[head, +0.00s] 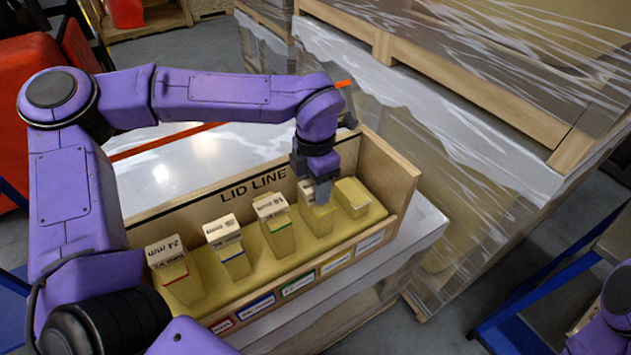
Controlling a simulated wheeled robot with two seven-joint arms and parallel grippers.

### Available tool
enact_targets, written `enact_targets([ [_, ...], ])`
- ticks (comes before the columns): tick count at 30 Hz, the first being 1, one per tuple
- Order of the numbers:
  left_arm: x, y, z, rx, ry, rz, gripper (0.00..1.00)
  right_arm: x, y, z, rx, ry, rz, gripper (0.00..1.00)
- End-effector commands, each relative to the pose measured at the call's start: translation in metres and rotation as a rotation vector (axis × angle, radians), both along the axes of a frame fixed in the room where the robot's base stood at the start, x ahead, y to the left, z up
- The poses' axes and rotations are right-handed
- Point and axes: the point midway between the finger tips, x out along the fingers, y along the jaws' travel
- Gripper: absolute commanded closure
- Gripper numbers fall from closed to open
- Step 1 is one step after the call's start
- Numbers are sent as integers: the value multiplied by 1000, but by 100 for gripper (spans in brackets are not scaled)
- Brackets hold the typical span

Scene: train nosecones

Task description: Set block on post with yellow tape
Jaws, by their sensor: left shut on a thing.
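A wooden crate (412,187) marked LID LINE holds a row of tan posts. My left gripper (324,197) points down, shut on a small pale block (307,191) with dark print. The block is at the top of the fourth post from the left (317,222). The gripper partly hides the block, and I cannot tell whether the block rests on the post. No yellow tape shows clearly on this post. My right gripper is out of view.
Labelled blocks top the posts with red (178,284), blue (235,264) and green (280,235) tape. The last post (353,197), near the right end wall, looks bare. Coloured labels line the crate's front. A wrapped pallet load (440,150) stands behind and to the right.

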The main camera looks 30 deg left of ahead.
Motion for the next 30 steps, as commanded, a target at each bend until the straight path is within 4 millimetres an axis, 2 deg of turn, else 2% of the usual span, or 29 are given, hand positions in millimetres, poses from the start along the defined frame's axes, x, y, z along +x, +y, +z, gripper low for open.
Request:
enact_targets([
  [7, 0, 0, -3, -1, -1, 1, 83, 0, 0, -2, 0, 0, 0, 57],
  [8, 0, 0, -3, 0, -1, 1, 50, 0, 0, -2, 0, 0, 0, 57],
  [10, 0, 0, -2, 0, -1, 1, 28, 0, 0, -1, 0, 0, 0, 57],
  [18, 0, 0, -2, 0, -1, 1, 28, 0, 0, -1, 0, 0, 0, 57],
  [21, 1, 0, 5, 0, -4, 0, 28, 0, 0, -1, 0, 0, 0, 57],
  [23, 2, 0, 15, 0, -7, 2, 28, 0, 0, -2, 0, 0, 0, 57],
  [30, 2, 0, 77, 0, -7, 2, 28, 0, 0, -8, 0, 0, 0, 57],
])
